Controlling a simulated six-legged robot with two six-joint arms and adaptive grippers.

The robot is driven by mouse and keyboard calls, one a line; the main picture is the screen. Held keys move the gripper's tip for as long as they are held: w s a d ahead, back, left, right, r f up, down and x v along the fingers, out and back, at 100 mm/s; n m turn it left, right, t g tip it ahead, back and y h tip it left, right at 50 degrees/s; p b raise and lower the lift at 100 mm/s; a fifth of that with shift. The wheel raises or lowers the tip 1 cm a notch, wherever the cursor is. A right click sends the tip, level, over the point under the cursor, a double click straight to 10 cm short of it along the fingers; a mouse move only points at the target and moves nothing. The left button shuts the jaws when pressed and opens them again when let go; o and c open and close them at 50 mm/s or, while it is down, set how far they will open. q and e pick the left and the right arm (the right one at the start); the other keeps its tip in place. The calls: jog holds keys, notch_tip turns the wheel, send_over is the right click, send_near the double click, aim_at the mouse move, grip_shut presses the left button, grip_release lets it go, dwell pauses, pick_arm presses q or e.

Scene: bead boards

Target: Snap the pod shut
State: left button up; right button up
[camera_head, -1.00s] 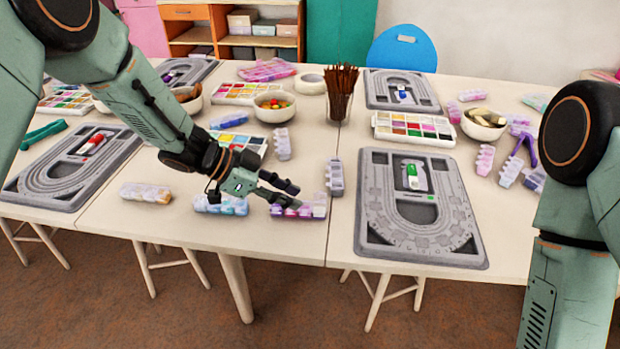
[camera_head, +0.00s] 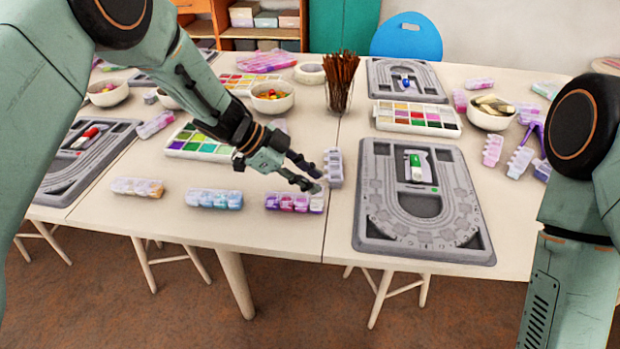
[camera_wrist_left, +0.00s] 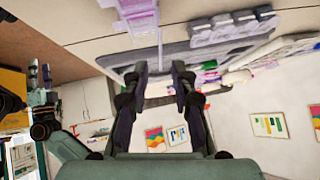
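A pod with pink and purple beads (camera_head: 287,202) lies near the table's front edge; its right-end compartment looks paler. A grey-lavender pod (camera_head: 334,168) lies just behind it, lengthwise. A grey-lavender pod (camera_wrist_left: 222,32) shows above right there.
A pod with blue beads (camera_head: 213,199) and an orange-beaded pod (camera_head: 138,187) lie to the left. A grey bead board (camera_head: 375,235) is to the right. A brush jar (camera_head: 339,98), bead bowl (camera_head: 272,98) and paint trays stand behind. Bare table lies in front.

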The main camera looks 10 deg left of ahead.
pick_arm(q)
jog(key=shift+a+f, duration=0.1)
jog(key=shift+a, duration=0.4)
jog(key=shift+d, duration=0.65)
jog(key=shift+c, duration=1.2)
jog(key=shift+a, duration=0.1)
jog(key=shift+c, duration=0.9)
jog(key=shift+a, duration=0.4)
grip_shut()
jog(key=shift+d, duration=0.35)
jog(key=shift+a, duration=0.1)
